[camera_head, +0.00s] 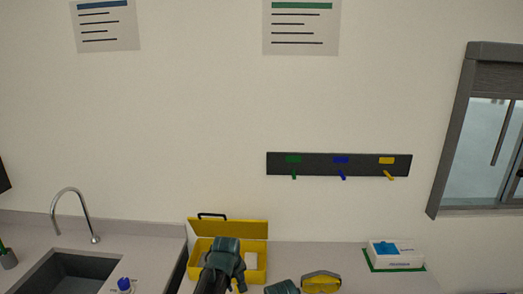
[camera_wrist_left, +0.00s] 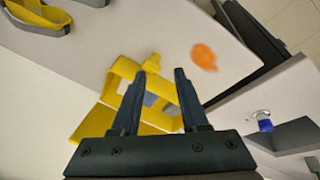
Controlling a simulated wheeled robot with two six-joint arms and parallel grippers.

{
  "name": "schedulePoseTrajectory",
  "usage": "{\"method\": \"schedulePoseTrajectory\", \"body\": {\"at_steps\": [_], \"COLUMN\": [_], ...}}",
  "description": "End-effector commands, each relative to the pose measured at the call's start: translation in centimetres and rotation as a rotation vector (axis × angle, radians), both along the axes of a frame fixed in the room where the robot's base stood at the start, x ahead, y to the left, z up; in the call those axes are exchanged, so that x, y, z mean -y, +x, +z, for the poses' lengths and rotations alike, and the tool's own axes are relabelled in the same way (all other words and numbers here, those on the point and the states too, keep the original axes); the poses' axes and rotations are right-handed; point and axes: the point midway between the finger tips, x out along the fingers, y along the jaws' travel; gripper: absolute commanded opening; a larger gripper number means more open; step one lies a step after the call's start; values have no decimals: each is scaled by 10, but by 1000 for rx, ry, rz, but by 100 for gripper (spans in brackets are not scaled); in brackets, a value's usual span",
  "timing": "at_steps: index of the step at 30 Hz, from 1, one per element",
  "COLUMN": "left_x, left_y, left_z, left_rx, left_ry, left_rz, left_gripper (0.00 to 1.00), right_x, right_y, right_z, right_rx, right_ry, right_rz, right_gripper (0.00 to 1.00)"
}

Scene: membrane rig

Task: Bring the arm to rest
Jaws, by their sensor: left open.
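My left gripper (camera_wrist_left: 164,73) is open in the left wrist view, with its two dark fingers spread apart and nothing held between them. A yellow case (camera_wrist_left: 119,79) lies beyond the fingers. In the head view the dark teal end of my left arm is in front of this open yellow case (camera_head: 258,229), hiding part of its inside; its fingers cannot be made out there. Another dark teal arm part shows at the bottom edge, but no right gripper fingers are visible.
Yellow goggles (camera_head: 321,282) lie on the counter right of the case. A white box (camera_head: 394,254) sits on a green mat farther right. A sink (camera_head: 62,272), faucet (camera_head: 84,216) and blue-topped bottle (camera_head: 124,286) are left. An orange spot (camera_wrist_left: 204,57) marks the counter. A hook rail (camera_head: 339,165) hangs above.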

Motion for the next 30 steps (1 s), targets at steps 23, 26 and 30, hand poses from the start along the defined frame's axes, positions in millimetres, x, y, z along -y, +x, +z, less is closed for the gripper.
{"method": "schedulePoseTrajectory", "body": {"at_steps": [23,26,30], "left_x": [35,35,35], "left_y": [-221,-221,-221], "left_z": [-131,-131,-131], "left_rx": [-343,-343,-342], "left_ry": [271,270,269], "left_rz": [-914,-913,-911], "left_gripper": [44,44,44], "right_x": [0,0,0], "right_y": [1,1,1], "right_z": [-122,-122,-122], "right_rx": [1,1,1], "right_ry": [-2,-1,-1], "right_rz": [24,24,24], "right_gripper": [50,50,50]}}
